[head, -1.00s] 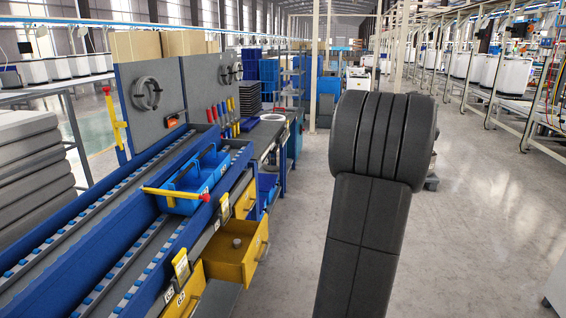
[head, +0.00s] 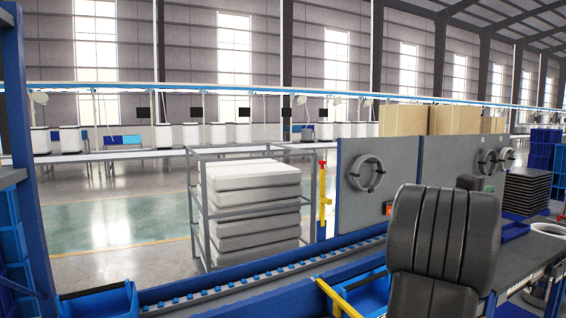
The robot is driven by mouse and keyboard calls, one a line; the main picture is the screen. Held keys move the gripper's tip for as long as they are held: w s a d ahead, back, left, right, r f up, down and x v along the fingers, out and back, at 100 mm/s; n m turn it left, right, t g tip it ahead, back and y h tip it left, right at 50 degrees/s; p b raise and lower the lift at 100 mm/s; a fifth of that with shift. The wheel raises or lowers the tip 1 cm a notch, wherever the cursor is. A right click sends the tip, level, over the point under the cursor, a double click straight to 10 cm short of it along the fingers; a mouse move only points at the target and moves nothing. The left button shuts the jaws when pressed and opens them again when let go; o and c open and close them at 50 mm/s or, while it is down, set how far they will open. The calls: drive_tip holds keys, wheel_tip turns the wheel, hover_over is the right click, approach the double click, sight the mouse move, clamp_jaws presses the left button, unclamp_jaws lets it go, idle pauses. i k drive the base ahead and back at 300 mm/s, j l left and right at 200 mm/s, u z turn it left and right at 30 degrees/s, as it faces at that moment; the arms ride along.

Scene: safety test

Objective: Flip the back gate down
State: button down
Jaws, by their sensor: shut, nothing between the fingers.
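A yellow gate bar with a red top (head: 322,198) stands upright on the far side of the roller conveyor (head: 265,273), just left of the grey tool panel. A second yellow gate bar (head: 337,299) is lowered and lies across at the near side, by the bottom edge.
Another blue bin (head: 95,303) is at lower left. A grey rack with stacked pale slabs (head: 250,205) stands behind the conveyor. A blue post (head: 20,150) rises at far left.

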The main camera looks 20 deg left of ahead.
sight(323, 200)
drive_tip(key=i+u, duration=0.2)
drive_tip(key=u, duration=0.2)
drive_tip(key=i+l+u, duration=0.2)
drive_tip(key=u, duration=0.15)
drive_tip(key=i+l+u, duration=0.15)
drive_tip(key=u, duration=0.25)
drive_tip(key=i+l+u, duration=0.2)
drive_tip(key=u, duration=0.2)
